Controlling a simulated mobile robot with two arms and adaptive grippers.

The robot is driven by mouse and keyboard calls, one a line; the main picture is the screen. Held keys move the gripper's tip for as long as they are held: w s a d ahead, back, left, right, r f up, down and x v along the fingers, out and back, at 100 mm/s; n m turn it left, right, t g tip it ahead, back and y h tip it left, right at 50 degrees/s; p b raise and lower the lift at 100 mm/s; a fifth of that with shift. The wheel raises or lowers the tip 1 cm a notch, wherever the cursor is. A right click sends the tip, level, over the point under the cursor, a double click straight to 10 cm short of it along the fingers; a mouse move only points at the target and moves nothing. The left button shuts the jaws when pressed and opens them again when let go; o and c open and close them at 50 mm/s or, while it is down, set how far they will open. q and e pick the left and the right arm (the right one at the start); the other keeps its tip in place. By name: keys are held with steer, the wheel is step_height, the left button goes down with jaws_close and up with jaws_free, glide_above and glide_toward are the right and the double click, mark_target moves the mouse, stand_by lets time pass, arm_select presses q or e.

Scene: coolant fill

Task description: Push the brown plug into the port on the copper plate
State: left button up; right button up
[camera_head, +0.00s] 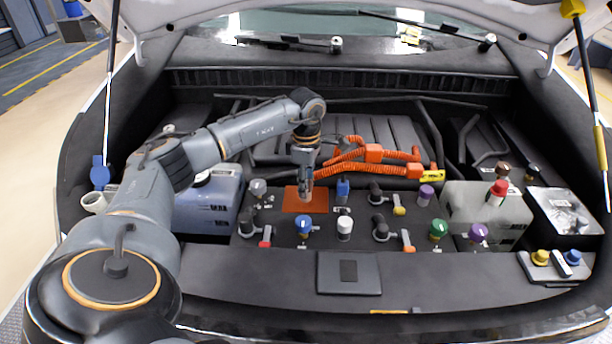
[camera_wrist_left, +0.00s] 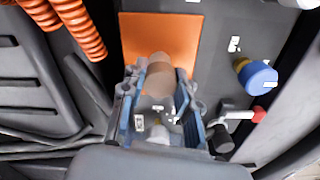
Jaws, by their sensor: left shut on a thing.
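The copper plate (camera_head: 298,207) is a flat orange-brown square on the dark panel in the engine bay. It also shows in the wrist view (camera_wrist_left: 190,35). My left gripper (camera_head: 305,190) points down over the plate. In the wrist view my left gripper (camera_wrist_left: 160,100) is shut on the brown plug (camera_wrist_left: 157,68), a pale brown rounded piece between the two fingers. The plug overlaps the plate in that view; I cannot tell whether it touches it. The port is hidden behind the plug and gripper. My right gripper is not in view.
A blue knob (camera_head: 303,225) and a red-handled valve (camera_head: 265,241) stand in front of the plate. A blue connector (camera_head: 343,190) is just right of it. Orange corrugated hoses (camera_head: 345,163) run behind. A blue-grey tank (camera_head: 208,200) is at left, a grey tank (camera_head: 480,212) at right.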

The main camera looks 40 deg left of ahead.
arm_select(q)
steer(key=shift+f, duration=0.3)
steer(key=o, duration=0.9)
steer(key=shift+c, duration=0.2)
step_height(320, 180, up, 12)
